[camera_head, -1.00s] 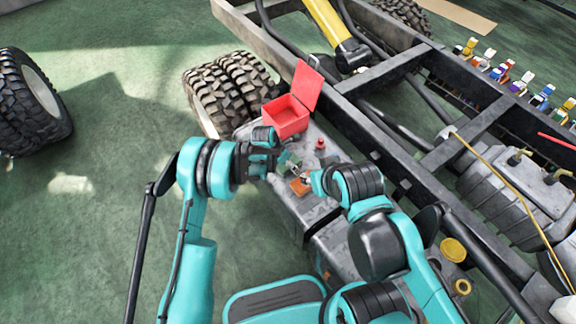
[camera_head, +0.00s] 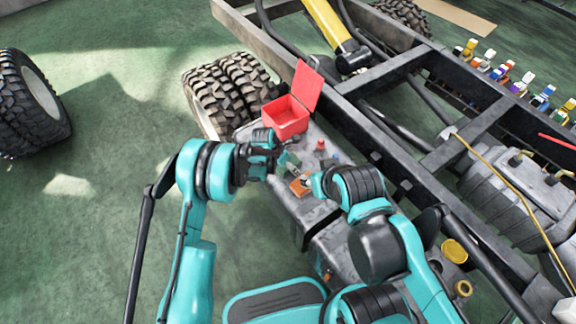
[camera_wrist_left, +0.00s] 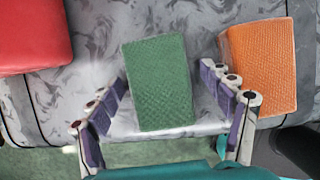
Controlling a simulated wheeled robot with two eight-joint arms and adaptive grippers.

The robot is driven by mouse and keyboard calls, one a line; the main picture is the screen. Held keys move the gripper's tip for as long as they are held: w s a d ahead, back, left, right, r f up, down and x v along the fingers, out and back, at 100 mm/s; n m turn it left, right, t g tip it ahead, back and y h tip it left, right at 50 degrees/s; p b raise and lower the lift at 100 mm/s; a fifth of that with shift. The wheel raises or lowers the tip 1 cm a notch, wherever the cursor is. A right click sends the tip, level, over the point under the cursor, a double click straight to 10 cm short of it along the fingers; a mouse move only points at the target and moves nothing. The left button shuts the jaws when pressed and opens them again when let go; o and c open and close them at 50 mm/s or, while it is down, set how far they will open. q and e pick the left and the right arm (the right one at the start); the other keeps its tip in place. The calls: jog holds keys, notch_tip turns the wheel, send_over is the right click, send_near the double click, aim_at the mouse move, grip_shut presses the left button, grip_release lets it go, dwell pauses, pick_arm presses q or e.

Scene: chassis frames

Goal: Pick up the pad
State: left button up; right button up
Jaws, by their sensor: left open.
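A green textured pad (camera_wrist_left: 160,82) lies flat on the grey surface in the left wrist view, between the fingers of my left gripper (camera_wrist_left: 164,79). The gripper is open, with gaps on both sides of the pad. An orange pad (camera_wrist_left: 262,65) lies to the right, partly behind the right finger. In the head view my left gripper (camera_head: 279,158) is over the grey top, and the green pad (camera_head: 291,160) shows only in part. The orange pad (camera_head: 299,187) lies beside my right gripper (camera_head: 309,182), whose fingers are too small and hidden to judge.
An open red box (camera_head: 286,118) stands on the grey tank (camera_head: 318,213), beyond my left gripper; its edge shows in the wrist view (camera_wrist_left: 32,35). A small red item (camera_head: 320,145) is close by. The black chassis rail (camera_head: 385,155) runs along the right, tires (camera_head: 225,95) behind.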

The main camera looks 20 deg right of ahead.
aim_at(294, 161)
pick_arm(q)
jog(key=c, duration=1.2)
jog(key=shift+c, duration=0.2)
jog(key=shift+r+p, duration=0.45)
jog(key=shift+p, duration=0.15)
jog(key=r, duration=0.1)
jog(key=r+p, duration=0.1)
jog(key=r, duration=0.1)
jog(key=r+p, duration=0.1)
jog(key=shift+s+d+r, duration=0.3)
jog(key=s+d+r+p, duration=0.3)
jog(key=s+d+r, duration=0.3)
jog(key=s+d, duration=0.1)
jog(key=shift+s+d, duration=0.25)
jog(key=shift+s, duration=0.1)
